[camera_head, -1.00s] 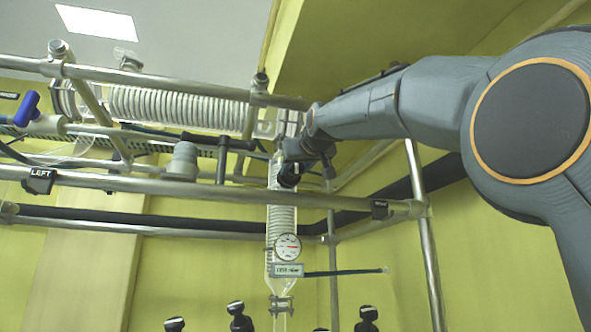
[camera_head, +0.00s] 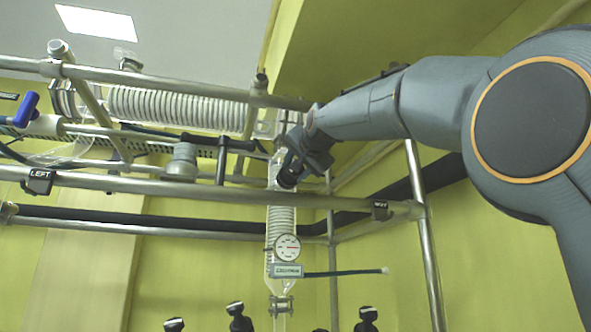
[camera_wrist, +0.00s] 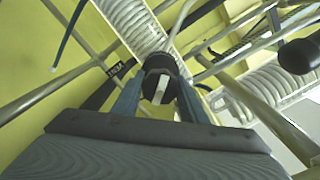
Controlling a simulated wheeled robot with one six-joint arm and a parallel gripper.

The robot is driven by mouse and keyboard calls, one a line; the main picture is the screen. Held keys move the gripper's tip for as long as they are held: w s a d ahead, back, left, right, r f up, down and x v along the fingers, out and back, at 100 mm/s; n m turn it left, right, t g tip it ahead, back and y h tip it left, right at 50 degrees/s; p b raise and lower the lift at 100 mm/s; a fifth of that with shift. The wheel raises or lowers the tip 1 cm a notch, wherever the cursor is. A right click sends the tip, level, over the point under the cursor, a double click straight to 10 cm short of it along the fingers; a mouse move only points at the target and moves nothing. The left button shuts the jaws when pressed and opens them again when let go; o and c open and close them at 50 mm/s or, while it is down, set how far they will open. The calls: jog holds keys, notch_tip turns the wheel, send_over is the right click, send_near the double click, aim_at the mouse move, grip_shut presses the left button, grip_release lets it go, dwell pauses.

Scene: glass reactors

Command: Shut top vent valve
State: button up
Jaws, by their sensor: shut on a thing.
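The valve knob (camera_wrist: 158,82) is a round black cap with a white bar across it, in the wrist view. My gripper (camera_wrist: 160,92) has one blue-grey finger on each side of the knob and is shut on it. In the head view, my gripper (camera_head: 284,180) is at the top of the upright glass column (camera_head: 281,218), just below the upper rail. The knob is mostly hidden there by the fingers and wrist. I take this knob to be the top vent valve; no label on it is readable.
A coiled glass condenser (camera_head: 170,108) lies behind the upper rail. A blue-handled valve (camera_head: 26,109) is at far left. A gauge (camera_head: 287,247) and a thin dark rod (camera_head: 345,272) are lower on the column.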

jog(key=m, duration=0.6)
jog(key=shift+f+m, duration=0.1)
jog(key=shift+m, duration=0.2)
jog(key=m+p, duration=0.1)
jog(key=m, duration=1.1)
jog(key=shift+m+p, duration=0.3)
jog(key=m+p, duration=0.1)
jog(key=m, duration=0.4)
jog(key=shift+m, duration=0.4)
jog(key=shift+m, duration=0.3)
jog(key=o, duration=1.1)
jog(key=shift+c, duration=0.2)
jog(key=shift+s, duration=0.15)
